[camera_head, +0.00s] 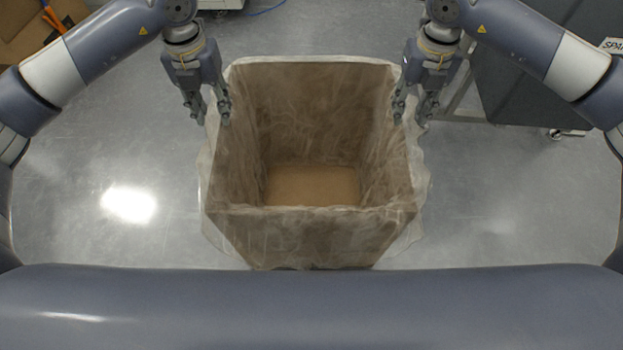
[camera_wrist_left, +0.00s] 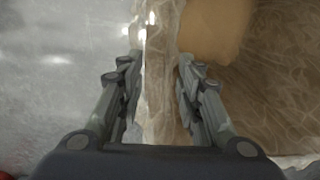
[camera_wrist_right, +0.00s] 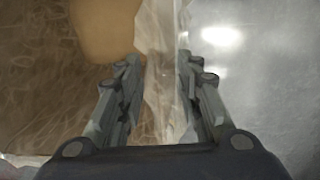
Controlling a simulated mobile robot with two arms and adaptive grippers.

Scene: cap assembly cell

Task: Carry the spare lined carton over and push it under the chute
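The lined carton (camera_head: 315,240) stands upright and open in the middle of the head view, with a translucent liner folded over its rim. Its brown bottom is bare and it looks empty. My left gripper (camera_head: 208,112) is at the carton's left wall, open, with one finger outside and one inside. In the left wrist view the wall (camera_wrist_left: 160,90) lies between its fingers (camera_wrist_left: 157,75) with gaps. My right gripper (camera_head: 411,112) is likewise open astride the right wall. In the right wrist view that wall (camera_wrist_right: 158,85) lies between the spread fingers (camera_wrist_right: 157,75). The chute is not clearly visible.
A dark grey panel or cabinet (camera_head: 530,85) with a partly hidden label and a caster stands at the upper right. Another brown carton (camera_head: 25,30) shows at the upper left corner. A pale box edge (camera_head: 220,4) and a blue cable are at the top. Grey floor (camera_head: 110,160) is clear on both sides.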

